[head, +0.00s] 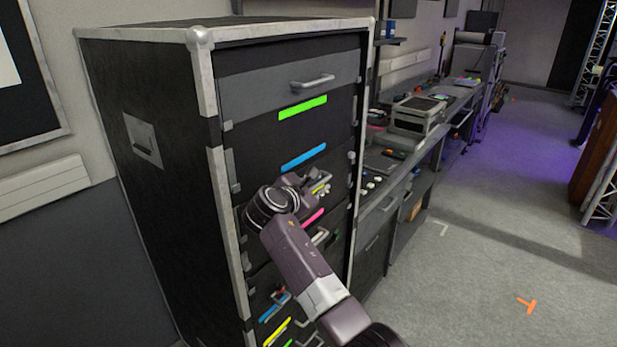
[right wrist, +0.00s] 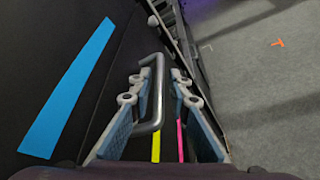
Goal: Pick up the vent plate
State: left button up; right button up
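I cannot make out a vent plate in either view. My right gripper (head: 312,183) is at the front of a tall black drawer case (head: 165,190), just below the drawer with the blue strip (head: 303,157). In the right wrist view the two fingers of my right gripper (right wrist: 157,82) stand apart on either side of a grey bar handle (right wrist: 158,95). The handle lies closer to the left finger; I cannot tell whether they touch. My left gripper is not in view.
The case has a top drawer handle (head: 312,82) and a green strip (head: 302,107); lower drawers carry pink and yellow strips. A workbench (head: 432,135) with gear runs back to its right. The grey floor (head: 480,270) at right is open, with an orange mark (head: 526,305).

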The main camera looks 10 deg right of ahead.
jog(key=shift+w, duration=0.1)
grip_shut()
jog(key=shift+r, duration=0.15)
dwell(0.4)
jog(key=shift+s+d+r+b, duration=0.4)
jog(key=shift+s+d+r, duration=0.1)
jog(key=shift+s+r, duration=0.1)
jog(key=s+d+r, duration=0.7)
jog(key=s+r, duration=0.1)
jog(key=s, duration=0.2)
jog(key=shift+d+r, duration=0.2)
jog(key=shift+d, duration=0.1)
